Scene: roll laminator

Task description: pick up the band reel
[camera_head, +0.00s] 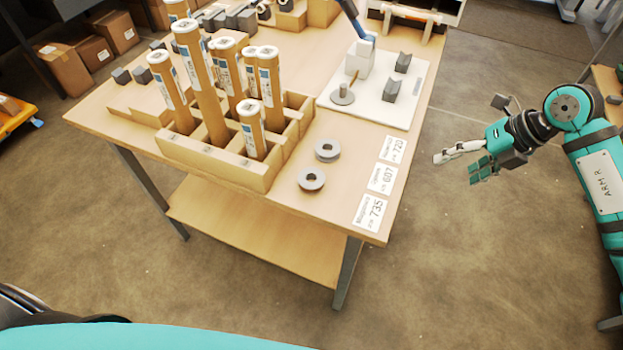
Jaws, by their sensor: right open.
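Two grey ring-shaped reels lie flat on the wooden table's front right part: a farther reel (327,150) and a nearer reel (311,179). Each has a hole in its middle. I cannot tell which one is the band reel. My right gripper (459,165) is open and empty. It is out over the floor, to the right of the table edge and apart from both reels. My left gripper is not in view.
A wooden rack (213,162) with several upright labelled tubes stands left of the reels. A white board (399,114) with grey blocks and a spindle on a round base (342,95) lies behind them. Number cards (381,179) lie along the right edge.

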